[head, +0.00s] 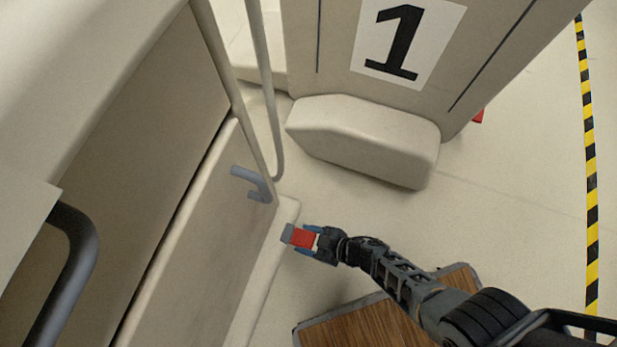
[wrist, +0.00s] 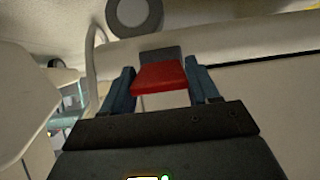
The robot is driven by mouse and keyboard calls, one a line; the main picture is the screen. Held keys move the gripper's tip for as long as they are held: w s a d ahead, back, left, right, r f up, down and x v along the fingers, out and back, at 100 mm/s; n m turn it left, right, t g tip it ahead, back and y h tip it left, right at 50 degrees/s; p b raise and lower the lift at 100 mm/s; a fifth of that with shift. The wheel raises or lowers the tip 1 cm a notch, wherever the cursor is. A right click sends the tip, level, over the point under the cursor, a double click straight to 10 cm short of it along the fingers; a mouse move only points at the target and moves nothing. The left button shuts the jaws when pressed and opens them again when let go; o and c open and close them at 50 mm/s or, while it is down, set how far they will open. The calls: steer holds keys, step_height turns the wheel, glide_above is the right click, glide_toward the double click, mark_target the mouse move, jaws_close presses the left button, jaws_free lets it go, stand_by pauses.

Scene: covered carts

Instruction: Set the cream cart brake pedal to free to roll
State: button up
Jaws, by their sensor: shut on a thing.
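The brake pedal (head: 301,237) is a small red block with a grey end, low at the bottom edge of the cream cart (head: 200,240) on the left. My gripper (head: 306,240) reaches in from the lower right, with its blue fingers on either side of the red part. In the wrist view, the red pedal (wrist: 160,78) with its grey part behind lies between the two fingers of my gripper (wrist: 160,85), which is shut on it. The pedal's mounting is partly hidden. I cannot tell its exact setting.
A cart panel marked "1" (head: 408,42) with a rounded cream base (head: 362,140) stands behind. A grey handle (head: 250,183) juts out from the cream cart above the pedal. A wood-topped platform (head: 350,325) lies below my arm. Open floor (head: 500,220) extends right to a yellow-black strip (head: 590,180).

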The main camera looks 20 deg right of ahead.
steer(key=shift+r+h+p, duration=0.1)
steer(key=shift+h+p, duration=0.2)
steer(key=o, duration=1.4)
steer(key=p+v, duration=0.5)
steer(key=v, duration=0.2)
steer(key=shift+s+d+r, duration=0.15)
steer(key=shift+d+r, duration=0.1)
steer(key=shift+r, duration=0.05)
